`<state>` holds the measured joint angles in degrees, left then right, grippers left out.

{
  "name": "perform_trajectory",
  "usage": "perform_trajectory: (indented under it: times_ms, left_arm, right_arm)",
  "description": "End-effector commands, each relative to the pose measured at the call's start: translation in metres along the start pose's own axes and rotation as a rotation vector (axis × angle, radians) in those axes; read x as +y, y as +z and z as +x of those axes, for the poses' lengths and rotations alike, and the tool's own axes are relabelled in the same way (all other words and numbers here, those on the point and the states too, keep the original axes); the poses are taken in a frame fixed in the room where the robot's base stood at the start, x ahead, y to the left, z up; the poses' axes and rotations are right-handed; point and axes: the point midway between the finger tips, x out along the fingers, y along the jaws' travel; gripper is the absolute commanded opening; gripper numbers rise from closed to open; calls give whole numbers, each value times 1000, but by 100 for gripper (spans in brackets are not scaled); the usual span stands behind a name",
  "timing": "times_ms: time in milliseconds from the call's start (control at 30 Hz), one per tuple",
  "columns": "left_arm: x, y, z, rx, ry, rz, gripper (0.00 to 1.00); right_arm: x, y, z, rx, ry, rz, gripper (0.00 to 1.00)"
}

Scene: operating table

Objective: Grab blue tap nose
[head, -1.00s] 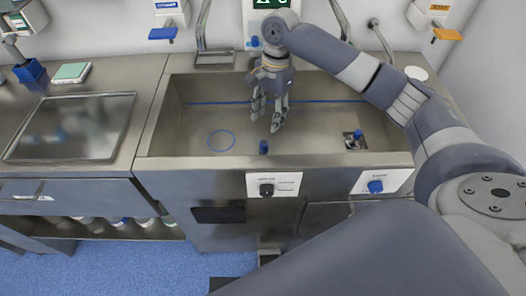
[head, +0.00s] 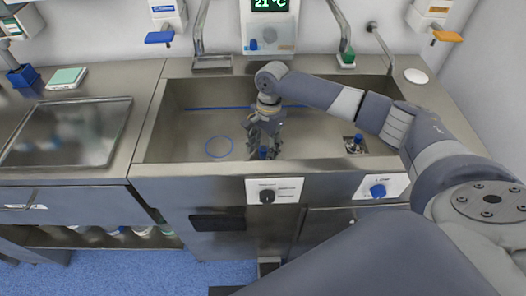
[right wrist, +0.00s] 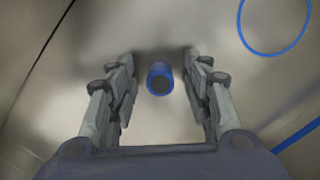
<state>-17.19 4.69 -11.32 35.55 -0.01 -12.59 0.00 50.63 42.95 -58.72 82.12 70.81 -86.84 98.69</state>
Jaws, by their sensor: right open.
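The blue tap nose (head: 263,153) is a small blue cylinder with a dark round end, by the front wall of the sink. It also shows in the right wrist view (right wrist: 160,79), between and just beyond the fingertips. My right gripper (head: 262,143) is open and points down over it in the sink. In the right wrist view its two fingers (right wrist: 158,72) stand on either side of the blue piece, with a gap on both sides. The fingers partly cover the piece in the head view. My left gripper is not in view.
The steel sink (head: 165,130) has walls around my gripper, with its front rim close by. A blue ring (head: 219,147) lies on the sink floor to the left. A drain with a blue plug (head: 354,143) is to the right.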

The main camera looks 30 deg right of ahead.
Motion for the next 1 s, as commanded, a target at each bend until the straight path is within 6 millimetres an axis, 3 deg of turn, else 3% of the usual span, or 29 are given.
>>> perform_trajectory:
  times_ms: [267, 467, 833, 1000]
  left_arm:
    - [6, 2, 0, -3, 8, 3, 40]
    - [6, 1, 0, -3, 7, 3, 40]
    - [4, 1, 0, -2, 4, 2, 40]
    - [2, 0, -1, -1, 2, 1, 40]
  right_arm:
    - [0, 0, 5, 0, -1, 0, 46]
    - [0, 0, 5, 0, 0, 0, 6]
    - [0, 0, 2, 0, -1, 0, 5]
    - [-1, 3, -20, 0, -4, 0, 5]
